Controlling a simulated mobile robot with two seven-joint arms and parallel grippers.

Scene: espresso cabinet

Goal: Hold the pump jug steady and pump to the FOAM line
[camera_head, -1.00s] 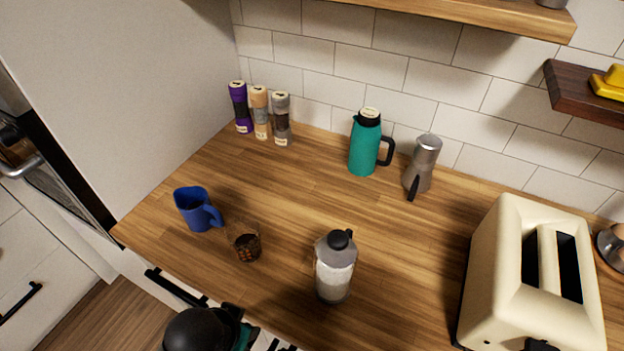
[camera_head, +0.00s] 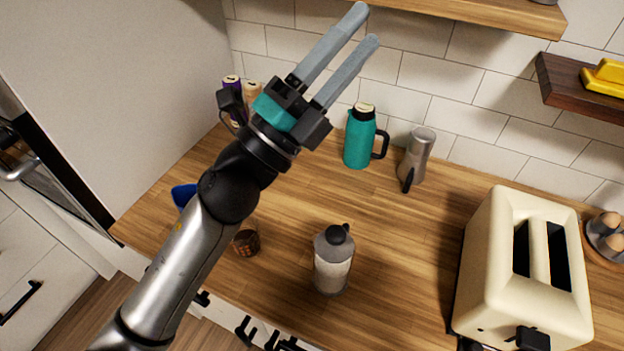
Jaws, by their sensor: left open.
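The pump jug (camera_head: 332,268) stands upright on the wooden counter, near its front edge. It is a clear cylinder with pale contents, a grey lid and a black knob on top. I cannot make out a FOAM line at this size. My left gripper (camera_head: 365,27) is raised high, with two long grey fingers apart and nothing between them. It points up and right in front of the tiled wall, well away from the jug. My right gripper is not in view.
A small glass (camera_head: 246,241) with dark contents and a mostly hidden blue mug (camera_head: 182,196) are left of the jug. A teal flask (camera_head: 359,140) and a moka pot (camera_head: 417,158) stand behind. A cream toaster (camera_head: 498,270) is right. Shelves overhang the back.

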